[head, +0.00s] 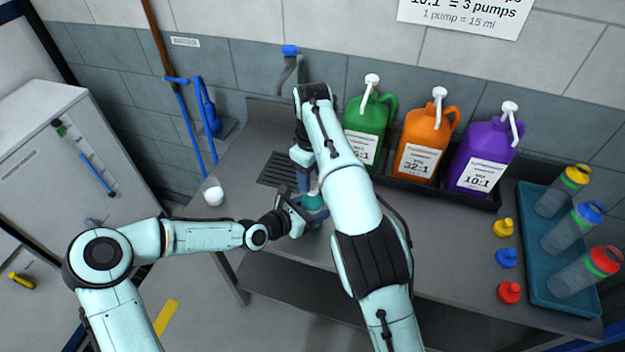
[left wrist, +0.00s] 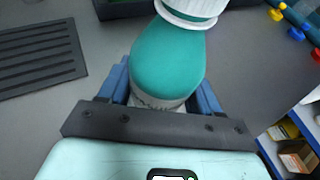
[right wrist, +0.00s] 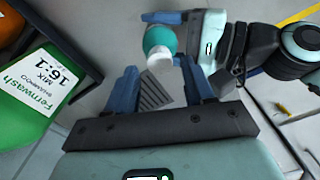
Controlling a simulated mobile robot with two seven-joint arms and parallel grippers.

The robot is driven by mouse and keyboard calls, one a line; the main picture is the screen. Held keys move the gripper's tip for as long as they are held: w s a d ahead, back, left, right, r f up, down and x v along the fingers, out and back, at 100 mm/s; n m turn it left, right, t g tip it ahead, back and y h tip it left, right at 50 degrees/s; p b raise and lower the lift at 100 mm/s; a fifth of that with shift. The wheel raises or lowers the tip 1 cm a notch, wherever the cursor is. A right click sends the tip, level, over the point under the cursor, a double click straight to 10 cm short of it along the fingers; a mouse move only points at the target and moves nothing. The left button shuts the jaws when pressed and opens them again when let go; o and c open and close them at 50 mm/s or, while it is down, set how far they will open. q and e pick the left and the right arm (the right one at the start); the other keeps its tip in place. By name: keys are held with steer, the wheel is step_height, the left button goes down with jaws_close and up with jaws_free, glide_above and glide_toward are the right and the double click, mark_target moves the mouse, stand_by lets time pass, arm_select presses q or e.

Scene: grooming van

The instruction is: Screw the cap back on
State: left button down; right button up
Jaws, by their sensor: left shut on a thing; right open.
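A teal bottle (head: 313,202) with a white top (left wrist: 190,10) stands over the counter near the drain grille. My left gripper (head: 300,214) is shut around the bottle's body, with a blue finger on each side in the left wrist view. My right gripper (head: 304,181) is open above the bottle, partly hidden by its own arm in the head view. In the right wrist view the bottle's white top (right wrist: 159,62) shows near the open fingertips. I cannot tell whether this top is a cap or a bare neck. A separate small white round object (head: 213,195) sits at the counter's left end.
Green (head: 367,125), orange (head: 421,145) and purple (head: 482,156) pump jugs stand in a dark tray behind. A blue tray (head: 540,283) of bottles lies at right, beside yellow (head: 503,228), blue (head: 507,258) and red (head: 509,292) caps. The counter between is clear.

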steer(key=shift+f, duration=1.25)
jaws_close()
steer(key=m, duration=0.5)
steer(key=shift+m, duration=0.4)
steer(key=m, duration=0.8)
steer(key=shift+m, duration=0.3)
steer(key=m, duration=0.3)
steer(key=shift+m, duration=0.4)
steer(key=shift+o, duration=0.7)
jaws_free()
